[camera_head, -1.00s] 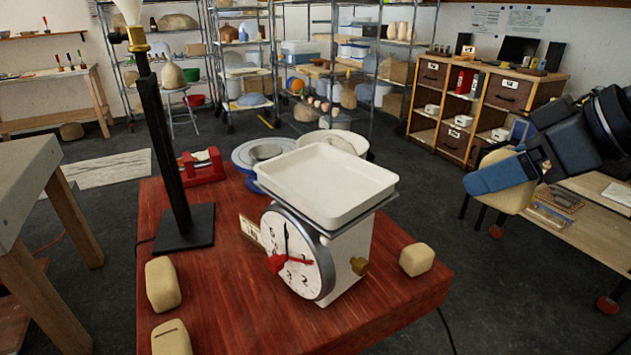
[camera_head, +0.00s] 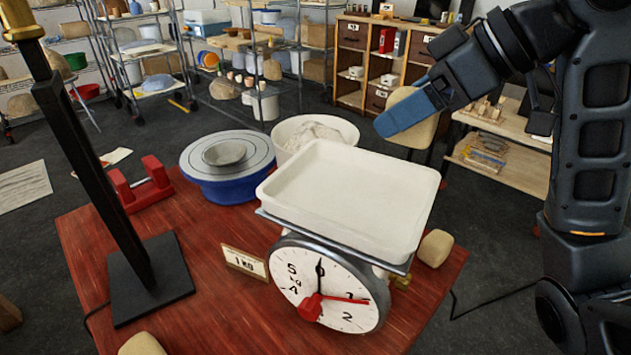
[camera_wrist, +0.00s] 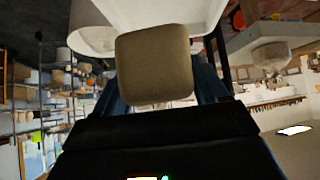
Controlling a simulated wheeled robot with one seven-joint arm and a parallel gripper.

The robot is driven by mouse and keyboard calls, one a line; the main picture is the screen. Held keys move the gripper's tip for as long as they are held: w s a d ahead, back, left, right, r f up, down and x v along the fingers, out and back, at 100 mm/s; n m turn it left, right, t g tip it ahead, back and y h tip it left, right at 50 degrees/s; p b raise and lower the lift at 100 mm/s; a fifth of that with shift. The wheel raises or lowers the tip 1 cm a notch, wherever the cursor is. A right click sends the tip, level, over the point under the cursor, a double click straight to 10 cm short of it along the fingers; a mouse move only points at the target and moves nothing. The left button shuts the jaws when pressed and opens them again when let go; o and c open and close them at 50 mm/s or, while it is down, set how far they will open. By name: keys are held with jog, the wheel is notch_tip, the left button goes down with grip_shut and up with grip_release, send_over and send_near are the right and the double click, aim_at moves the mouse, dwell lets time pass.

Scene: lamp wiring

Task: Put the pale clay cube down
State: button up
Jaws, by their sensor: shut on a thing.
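My gripper (camera_head: 408,108), with blue fingers, is shut on a pale clay cube (camera_head: 428,132). It holds the cube in the air beyond the right back corner of the scale tray, apart from it. A blue finger hides part of the cube in the head view. In the wrist view the cube (camera_wrist: 154,65) sits between the fingers and fills the upper middle. The kitchen scale (camera_head: 330,287) stands on the red table with an empty white tray (camera_head: 350,195) on top. Its dial has a red pointer.
Another clay block (camera_head: 436,247) lies right of the scale, and one (camera_head: 142,345) at the front edge. A white bowl (camera_head: 315,130), blue turntable (camera_head: 228,170), red stand (camera_head: 140,187), black lamp post (camera_head: 90,150) and 1 KG card (camera_head: 245,262) share the red table (camera_head: 220,310).

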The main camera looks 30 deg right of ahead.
jog(key=w+a+f, duration=0.2)
jog(key=w, duration=0.1)
jog(key=w+a+f, duration=0.2)
jog(key=a, duration=0.1)
jog(key=w+a+f, duration=0.2)
jog(key=w+a, duration=0.1)
jog(key=shift+w+f+p, duration=0.35)
jog(key=shift+p, duration=0.05)
jog(key=shift+f, duration=2.1)
jog(key=shift+f, duration=0.1)
